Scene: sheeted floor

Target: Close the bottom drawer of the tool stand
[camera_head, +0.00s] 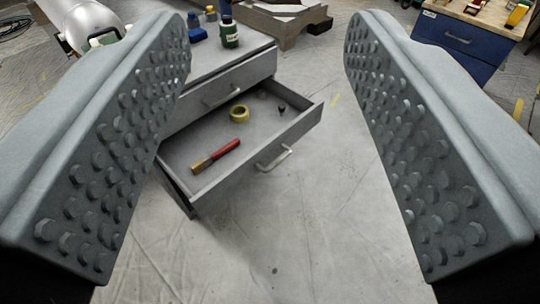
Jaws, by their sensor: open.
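The grey tool stand (262,56) stands ahead, left of the middle. Its bottom drawer (312,117) is pulled out toward the lower right, with a light handle (273,160) on its front. Inside lie a red-handled tool (222,153), a yellow ring (239,113) and a small dark piece (281,109). The drawer above it (222,92) looks shut. My gripper (268,150) is open and empty, its two studded grey fingers wide apart at left and right. The drawer shows between them, and the left finger hides part of the stand.
A green bottle (229,34) and blue items (195,30) stand on the stand's top. A blue cabinet (462,42) with a wooden top is at the upper right. A wooden pallet-like stack (285,20) lies behind. The sheeted floor (310,220) in front of the drawer is clear.

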